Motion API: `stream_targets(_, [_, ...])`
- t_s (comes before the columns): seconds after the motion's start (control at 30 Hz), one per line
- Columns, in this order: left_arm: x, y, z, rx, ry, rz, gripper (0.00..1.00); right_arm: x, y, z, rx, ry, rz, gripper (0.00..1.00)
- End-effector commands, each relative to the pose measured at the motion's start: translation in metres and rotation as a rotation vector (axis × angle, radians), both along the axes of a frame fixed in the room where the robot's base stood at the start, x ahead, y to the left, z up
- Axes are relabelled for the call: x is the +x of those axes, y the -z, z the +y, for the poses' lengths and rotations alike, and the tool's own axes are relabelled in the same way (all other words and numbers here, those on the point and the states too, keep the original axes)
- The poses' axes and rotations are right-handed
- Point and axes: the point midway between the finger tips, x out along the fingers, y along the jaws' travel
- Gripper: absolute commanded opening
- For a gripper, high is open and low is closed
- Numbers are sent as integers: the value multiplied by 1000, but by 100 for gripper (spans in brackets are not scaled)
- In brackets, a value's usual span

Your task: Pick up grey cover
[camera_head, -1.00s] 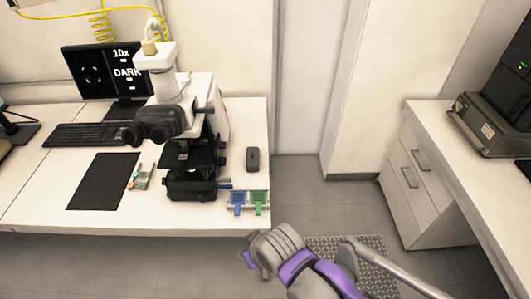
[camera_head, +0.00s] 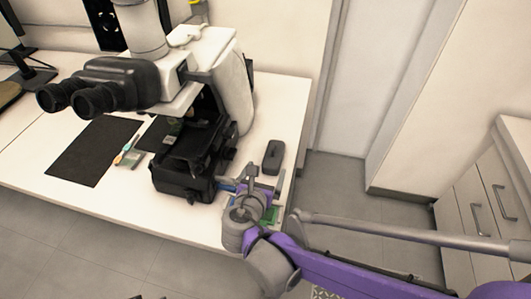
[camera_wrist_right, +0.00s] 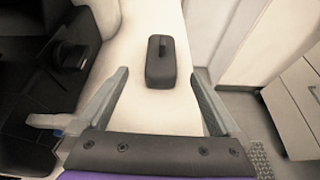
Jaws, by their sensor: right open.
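The grey cover (camera_head: 273,157) is a small dark grey block with a raised grip on top. It lies on the white table to the right of the microscope, near the table's right edge. In the right wrist view the grey cover (camera_wrist_right: 160,72) sits upright ahead of my gripper, between the lines of the two fingers and apart from both. My right gripper (camera_head: 262,180) is over the table's front right corner, short of the cover. In the right wrist view the gripper (camera_wrist_right: 160,88) is open and empty. My left gripper does not show.
The microscope (camera_head: 150,85) stands left of the cover, its black stage (camera_head: 190,165) close to my right gripper. A green slide holder (camera_head: 270,214) is partly hidden under the gripper. A black mat (camera_head: 93,150) lies further left. White table (camera_head: 290,110) is bare behind the cover.

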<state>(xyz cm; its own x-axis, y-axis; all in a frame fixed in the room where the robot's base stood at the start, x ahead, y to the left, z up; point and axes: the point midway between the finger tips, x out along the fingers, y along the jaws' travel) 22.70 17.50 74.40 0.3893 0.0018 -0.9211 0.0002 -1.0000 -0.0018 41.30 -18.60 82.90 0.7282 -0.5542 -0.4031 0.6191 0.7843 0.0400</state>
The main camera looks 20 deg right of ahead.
Motion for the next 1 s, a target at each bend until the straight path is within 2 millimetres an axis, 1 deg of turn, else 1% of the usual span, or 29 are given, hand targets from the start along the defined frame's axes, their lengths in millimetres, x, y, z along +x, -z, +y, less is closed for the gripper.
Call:
stream_targets(0.03, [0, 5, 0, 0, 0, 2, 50, 6, 4, 0, -29, -14, 7, 100])
stream_targets(0.1, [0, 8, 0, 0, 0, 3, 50, 14, 7, -5, -49, -22, 10, 100])
stream_targets(0.3, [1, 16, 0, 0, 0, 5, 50, 36, 18, -23, -47, -21, 11, 100])
stream_targets(0.57, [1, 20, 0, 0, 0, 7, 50, 48, 24, -33, -46, -21, 10, 100])
stream_targets(0.77, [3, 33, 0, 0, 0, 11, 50, 67, 40, -49, -44, -18, 10, 100])
stream_targets(0.87, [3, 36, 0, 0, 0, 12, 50, 77, 44, -56, -45, -20, 10, 100])
stream_targets(1.0, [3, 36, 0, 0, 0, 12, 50, 80, 44, -58, -44, -21, 9, 100])
